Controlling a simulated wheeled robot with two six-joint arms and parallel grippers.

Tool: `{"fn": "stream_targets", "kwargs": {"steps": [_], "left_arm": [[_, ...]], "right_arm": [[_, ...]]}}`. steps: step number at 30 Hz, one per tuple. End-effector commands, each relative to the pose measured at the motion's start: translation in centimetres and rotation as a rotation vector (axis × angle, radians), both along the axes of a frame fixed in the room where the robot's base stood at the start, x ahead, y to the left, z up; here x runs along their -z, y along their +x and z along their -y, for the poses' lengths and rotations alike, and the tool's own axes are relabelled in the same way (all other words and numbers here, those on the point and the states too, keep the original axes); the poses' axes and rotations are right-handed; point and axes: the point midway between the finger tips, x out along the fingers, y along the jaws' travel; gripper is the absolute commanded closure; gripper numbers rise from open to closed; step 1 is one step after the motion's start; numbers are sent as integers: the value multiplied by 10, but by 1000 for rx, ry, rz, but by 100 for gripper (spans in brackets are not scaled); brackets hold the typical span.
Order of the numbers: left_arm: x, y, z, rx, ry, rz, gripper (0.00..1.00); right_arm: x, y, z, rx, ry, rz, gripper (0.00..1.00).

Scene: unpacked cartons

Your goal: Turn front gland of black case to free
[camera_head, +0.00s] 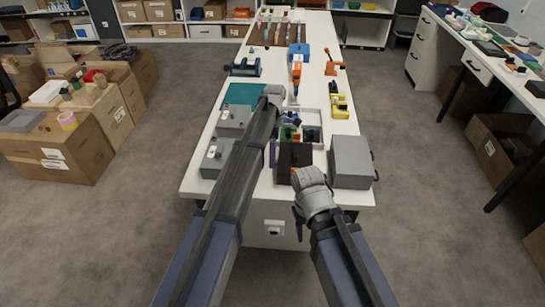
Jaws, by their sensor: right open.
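The black case (288,163) stands near the front edge of the white workbench, between grey boxes. Its front gland cannot be made out; my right wrist and the case's own front are in the way. My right gripper (299,222) is open, low at the bench's front edge, just in front of the case and slightly right, with its fingers small and dark. My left arm reaches past the case's left side, and my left gripper (273,97) is over the bench farther back; its fingers are not clear.
A grey box (351,161) stands close on the right of the case. Grey boxes (216,158) stand on the left, a partitioned tray (312,125) behind. Yellow (340,106), orange (334,65) and blue (244,67) tools stand farther back.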

Motion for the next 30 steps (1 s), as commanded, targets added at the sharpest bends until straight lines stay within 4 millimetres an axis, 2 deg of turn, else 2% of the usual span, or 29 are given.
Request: {"fn": "stream_targets", "kwargs": {"steps": [8, 14, 30], "left_arm": [[-1, 1, 0, -1, 0, 1, 38], [-11, 4, 0, -1, 1, 1, 38], [-72, 27, 0, 0, 0, 0, 38]], "right_arm": [[-1, 0, 0, 0, 0, 0, 50], [-11, 0, 0, 0, 0, 0, 50], [-72, 0, 0, 0, 0, 0, 50]]}}
